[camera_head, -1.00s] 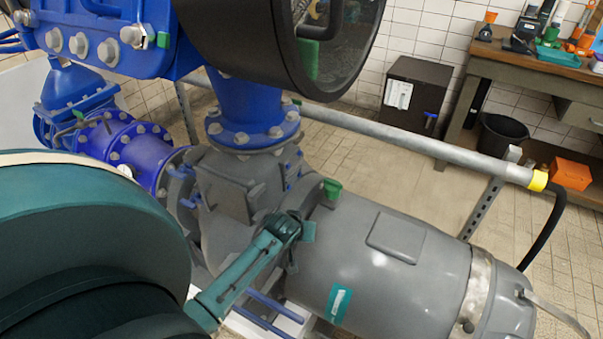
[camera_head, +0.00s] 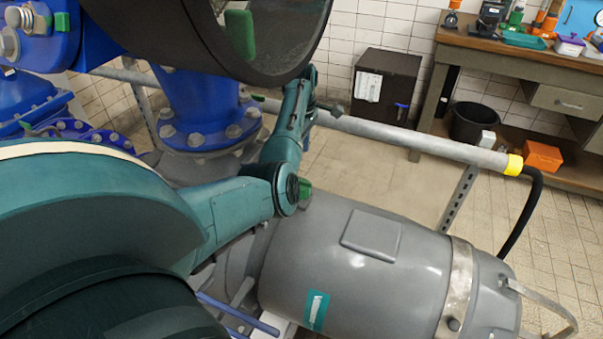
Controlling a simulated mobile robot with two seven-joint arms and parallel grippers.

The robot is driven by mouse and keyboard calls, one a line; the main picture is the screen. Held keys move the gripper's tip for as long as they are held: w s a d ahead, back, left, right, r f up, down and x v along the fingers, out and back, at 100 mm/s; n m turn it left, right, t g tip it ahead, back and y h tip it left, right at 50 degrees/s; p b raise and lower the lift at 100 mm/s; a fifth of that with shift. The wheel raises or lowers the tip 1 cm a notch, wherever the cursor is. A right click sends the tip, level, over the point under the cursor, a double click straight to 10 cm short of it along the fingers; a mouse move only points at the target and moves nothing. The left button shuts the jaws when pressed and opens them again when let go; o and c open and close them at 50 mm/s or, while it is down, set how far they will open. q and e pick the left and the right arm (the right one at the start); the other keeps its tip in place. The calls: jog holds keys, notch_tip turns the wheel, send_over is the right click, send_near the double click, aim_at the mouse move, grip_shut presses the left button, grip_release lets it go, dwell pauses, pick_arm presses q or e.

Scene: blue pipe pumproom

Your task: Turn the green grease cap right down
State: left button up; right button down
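A small green cap (camera_head: 305,188) sits on top of the grey pump housing, just left of the motor body (camera_head: 360,270). My teal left arm comes in from the left, and its joint partly covers the cap's left side. From that joint the arm bends upward. A small dark part at its end, seemingly my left gripper (camera_head: 328,108), is above the cap in the picture, in front of the grey rail. Its fingers are too small and dark to tell whether they are open. My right gripper is not in view.
A grey rail (camera_head: 410,143) with a yellow end crosses behind the motor. A blue flanged pipe (camera_head: 200,105) stands at left.

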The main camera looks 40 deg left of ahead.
pick_arm(q)
notch_tip(320, 180, down, 11)
jog(key=shift+r+b, duration=0.2)
jog(key=shift+b, duration=0.65)
grip_shut()
